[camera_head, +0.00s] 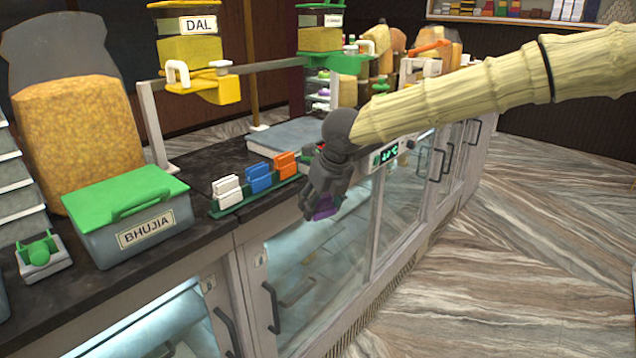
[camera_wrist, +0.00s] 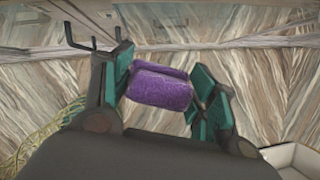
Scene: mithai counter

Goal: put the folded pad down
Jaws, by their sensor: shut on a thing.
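The folded pad is purple and fuzzy and shows clearly as the purple pad (camera_wrist: 162,88) in the wrist view. My gripper (camera_wrist: 160,85) is shut on it, with a teal-lined finger on each side. Most of the pad is hidden there by the fingers.
On the dark counter top (camera_head: 215,160) stand a green tray (camera_head: 245,203) with white, blue and orange blocks, and a green-lidded BHUJIA box (camera_head: 130,225). A grey flat plate (camera_head: 285,142) lies behind. Door handles (camera_head: 285,303) stick out from the front. The floor (camera_head: 500,250) at right is clear.

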